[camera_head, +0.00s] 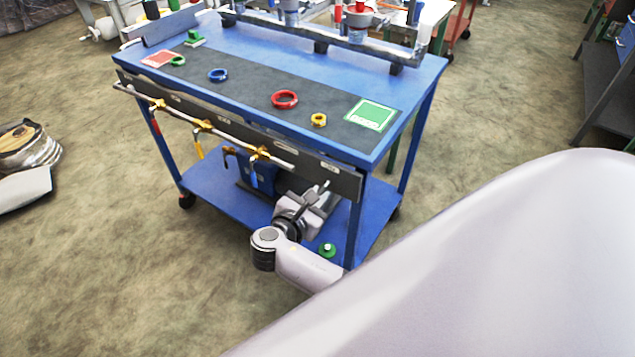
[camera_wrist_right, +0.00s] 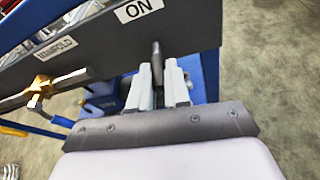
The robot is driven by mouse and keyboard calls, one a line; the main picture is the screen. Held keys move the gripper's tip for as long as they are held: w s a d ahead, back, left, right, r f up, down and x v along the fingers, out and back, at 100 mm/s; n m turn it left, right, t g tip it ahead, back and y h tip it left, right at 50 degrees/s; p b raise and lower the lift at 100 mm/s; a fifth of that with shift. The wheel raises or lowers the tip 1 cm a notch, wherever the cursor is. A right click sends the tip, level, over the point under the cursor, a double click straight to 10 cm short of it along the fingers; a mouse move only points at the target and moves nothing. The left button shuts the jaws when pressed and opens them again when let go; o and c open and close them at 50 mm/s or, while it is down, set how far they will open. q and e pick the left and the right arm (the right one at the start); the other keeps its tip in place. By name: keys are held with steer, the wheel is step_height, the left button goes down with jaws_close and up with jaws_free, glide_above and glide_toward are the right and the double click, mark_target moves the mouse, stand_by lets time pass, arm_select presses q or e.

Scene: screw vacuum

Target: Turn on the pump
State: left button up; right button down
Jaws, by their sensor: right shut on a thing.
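My right gripper (camera_head: 318,192) is at the front right of the blue cart, just below its dark front panel. In the right wrist view my right gripper (camera_wrist_right: 160,68) has its two pale fingers closed around a short dark grey lever (camera_wrist_right: 156,52). The lever stands up just below the white "ON" label (camera_wrist_right: 139,9) on the panel. The blue pump (camera_head: 258,176) sits on the cart's lower shelf, partly hidden behind the panel and valves. My left gripper is not in view.
The blue cart (camera_head: 240,100) carries red, blue, yellow and green rings on its top. A pipe with brass valves (camera_head: 203,125) runs along its front. A green-topped piece (camera_head: 327,249) is on the lower shelf near my right arm.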

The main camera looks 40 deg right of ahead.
mark_target(321, 189)
step_height(321, 189, up, 2)
steer(key=g+y+p, duration=0.1)
steer(key=y+p, duration=0.2)
steer(key=p, duration=0.4)
steer(key=shift+r+g+p, duration=0.15)
steer(key=shift+g+p, duration=0.15)
steer(key=shift+p, duration=0.1)
steer(key=shift+d+r+y+p, duration=0.15)
steer(key=shift+y+p, duration=0.35)
steer(key=shift+y, duration=0.3)
steer(key=shift+w+d+r+g+y, duration=0.1)
steer(key=shift+r+g+y, duration=0.2)
steer(key=shift+g+y, duration=0.6)
steer(key=shift+y, duration=0.3)
steer(key=c, duration=1.1)
jaws_free()
steer(key=v, duration=0.7)
steer(key=shift+r, duration=0.1)
